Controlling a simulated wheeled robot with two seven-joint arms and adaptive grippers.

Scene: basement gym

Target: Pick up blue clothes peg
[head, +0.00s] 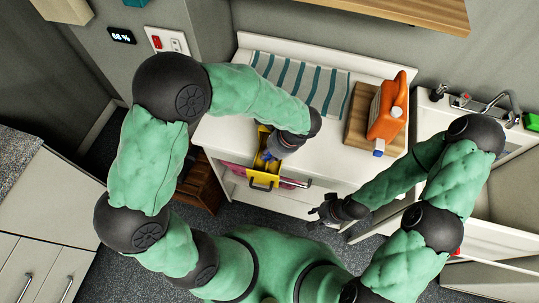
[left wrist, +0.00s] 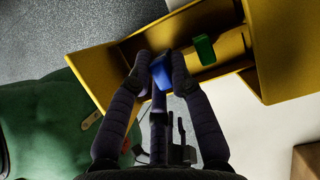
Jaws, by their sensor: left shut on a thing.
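The blue clothes peg (left wrist: 161,72) is between the fingertips of my left gripper (left wrist: 162,66) in the left wrist view. The gripper is shut on it. In the head view, my left gripper (head: 272,152) is over a yellow container (head: 264,180) at the front of the white cabinet, and the peg shows as a small blue patch there. Yellow walls (left wrist: 103,72) are just beyond the peg in the left wrist view. I cannot tell whether the peg touches them. My right gripper (head: 323,213) is empty, fingers spread, in front of the cabinet.
A green object (left wrist: 204,49) lies inside the yellow container. On the white cabinet (head: 222,132) are a striped cloth (head: 312,82) and an orange jug (head: 388,108) on a wooden board (head: 357,132). A sink (head: 506,150) is at the right. A wooden crate (head: 203,185) stands left of the cabinet.

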